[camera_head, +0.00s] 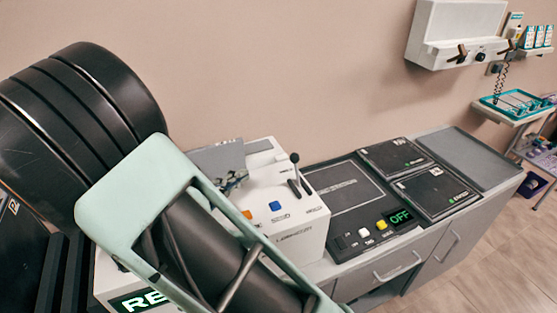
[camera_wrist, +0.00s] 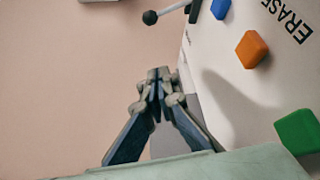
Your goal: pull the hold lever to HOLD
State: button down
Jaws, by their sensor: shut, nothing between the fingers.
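The lever (camera_head: 295,169), a thin shaft with a black ball knob, stands up from the sloped top of a white console (camera_head: 305,238). In the wrist view the lever's knob (camera_wrist: 150,17) is at the top, with the shaft running right toward the console. My gripper (camera_wrist: 158,75) is shut and empty, its fingertips together below the knob in the picture and apart from it. In the head view my gripper (camera_head: 234,182) is partly hidden behind my pale green arm link, left of the lever.
The console carries a blue button (camera_head: 275,206), an orange button (camera_head: 247,214) and, in the wrist view, a green button (camera_wrist: 298,131). Right of it is a dark panel with an OFF display (camera_head: 400,217). A white wall unit (camera_head: 435,55) hangs at upper right.

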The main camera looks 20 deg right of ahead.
aim_at(297, 171)
jog(key=p+x, duration=0.1)
jog(key=x, duration=0.9)
jog(key=shift+s+d, duration=0.1)
jog(key=shift+s+d+r+p, duration=0.2)
jog(key=shift+s+d+p, duration=0.05)
jog(key=shift+s+d, duration=0.4)
jog(key=shift+s+d+r+p, duration=0.2)
jog(key=shift+s+d, duration=0.35)
jog(key=shift+d, duration=0.2)
jog(key=shift+s+f+b, duration=0.1)
jog(key=shift+b, duration=0.55)
jog(key=shift+s+m, duration=0.15)
jog(key=shift+m, duration=0.15)
jog(key=shift+b, duration=0.35)
